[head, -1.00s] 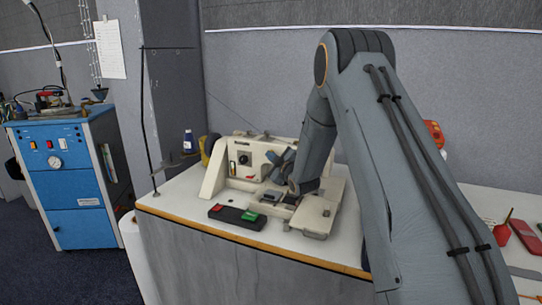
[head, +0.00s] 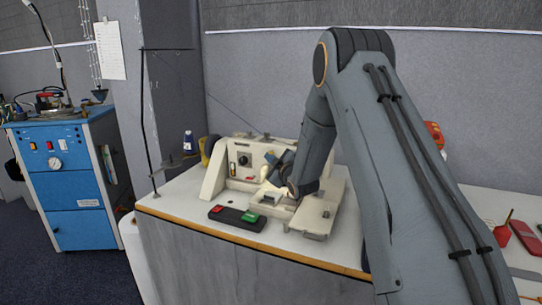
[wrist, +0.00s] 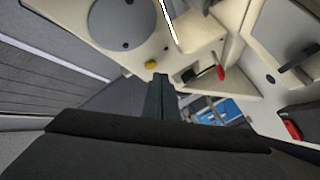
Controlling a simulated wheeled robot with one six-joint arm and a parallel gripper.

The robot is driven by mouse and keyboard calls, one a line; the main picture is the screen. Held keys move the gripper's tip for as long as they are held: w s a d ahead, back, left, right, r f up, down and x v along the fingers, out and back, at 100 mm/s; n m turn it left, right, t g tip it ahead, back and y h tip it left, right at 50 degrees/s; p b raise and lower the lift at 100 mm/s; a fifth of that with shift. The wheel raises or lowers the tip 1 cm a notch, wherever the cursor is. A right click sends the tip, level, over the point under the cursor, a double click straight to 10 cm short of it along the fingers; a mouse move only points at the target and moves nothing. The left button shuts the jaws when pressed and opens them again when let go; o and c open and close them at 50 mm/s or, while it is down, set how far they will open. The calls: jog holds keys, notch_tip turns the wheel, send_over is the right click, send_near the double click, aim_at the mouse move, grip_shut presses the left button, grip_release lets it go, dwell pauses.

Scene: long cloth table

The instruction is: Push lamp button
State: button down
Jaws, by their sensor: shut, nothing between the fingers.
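A cream sewing machine (head: 222,180) stands on the white table, with a dark knob and small coloured controls on its front. A black switch box (head: 237,218) with a red and a green button lies in front of it. I cannot tell which control is the lamp button. My gripper (head: 270,178) is shut and empty, close to the machine's front and partly hidden by my own arm. In the wrist view its dark fingers (wrist: 160,82) point at the machine, near a small yellow knob (wrist: 151,64). I cannot tell whether they touch anything. A red lever-like part (wrist: 221,72) shows to the right.
A thin black stand (head: 150,120) rises at the table's left corner, near a dark blue bottle (head: 188,142). A blue cabinet (head: 68,190) stands on the floor at left. Red items (head: 525,236) lie on the table at right.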

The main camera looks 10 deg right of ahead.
jog(key=s+a, duration=0.1)
jog(key=s, duration=0.1)
jog(key=s+a+p, duration=0.1)
jog(key=s+a, duration=0.1)
jog(key=s, duration=0.1)
jog(key=shift+a, duration=0.2)
dwell(0.4)
jog(key=s+f+m+g+h, duration=0.1)
jog(key=s+m+g, duration=0.5)
jog(key=s, duration=1.6)
jog(key=s+f+m+g+h, duration=0.2)
jog(key=s+g, duration=0.8)
jog(key=s, duration=1.3)
notch_tip(320, 180, down, 2)
jog(key=m, duration=0.3)
jog(key=shift+s+d+f+m, duration=0.2)
jog(key=shift+d+m, duration=0.1)
jog(key=shift+m, duration=0.1)
jog(key=c, duration=2.5)
grip_release()
